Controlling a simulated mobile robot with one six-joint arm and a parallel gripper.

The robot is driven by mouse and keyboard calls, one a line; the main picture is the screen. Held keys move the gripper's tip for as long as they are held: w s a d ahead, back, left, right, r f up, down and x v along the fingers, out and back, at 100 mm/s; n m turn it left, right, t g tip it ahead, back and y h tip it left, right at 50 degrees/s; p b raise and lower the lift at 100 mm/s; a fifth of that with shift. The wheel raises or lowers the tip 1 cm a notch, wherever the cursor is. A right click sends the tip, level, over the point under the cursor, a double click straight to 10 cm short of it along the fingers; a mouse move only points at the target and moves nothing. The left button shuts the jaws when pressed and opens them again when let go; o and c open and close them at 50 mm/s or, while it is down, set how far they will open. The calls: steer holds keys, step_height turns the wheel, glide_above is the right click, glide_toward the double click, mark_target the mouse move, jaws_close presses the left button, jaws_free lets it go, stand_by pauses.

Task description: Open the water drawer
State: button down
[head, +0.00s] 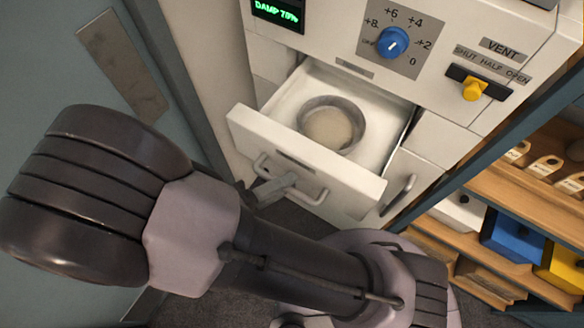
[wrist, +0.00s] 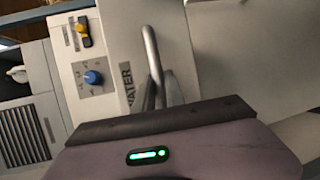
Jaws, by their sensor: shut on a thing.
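The white water drawer (head: 255,135) stands pulled out from the white cabinet in the head view. A round grey dish (head: 331,124) with pale contents sits inside it. My gripper (head: 275,188) is shut on the drawer's metal bar handle (head: 318,195), towards its left part. In the wrist view the handle (wrist: 151,48) rises from between my gripper's fingers (wrist: 163,97), beside the lettering WATER (wrist: 126,82) on the drawer front. My gripper's body hides the lower part of that view.
Above the drawer are a blue dial (head: 392,42), a yellow vent slider (head: 475,90) and a green display (head: 278,12). Another handle (head: 398,194) is at the drawer's right. Wooden shelves with blue (head: 512,240) and yellow (head: 562,266) bins stand at the right.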

steer(key=shift+s+a, duration=0.2)
steer(key=shift+s, duration=0.05)
steer(key=c, duration=1.4)
jaws_free()
steer(key=p+v, duration=0.3)
steer(key=v, duration=1.4)
steer(key=shift+a+p, duration=0.2)
steer(key=shift+p, duration=0.15)
steer(key=shift+s+r, duration=0.1)
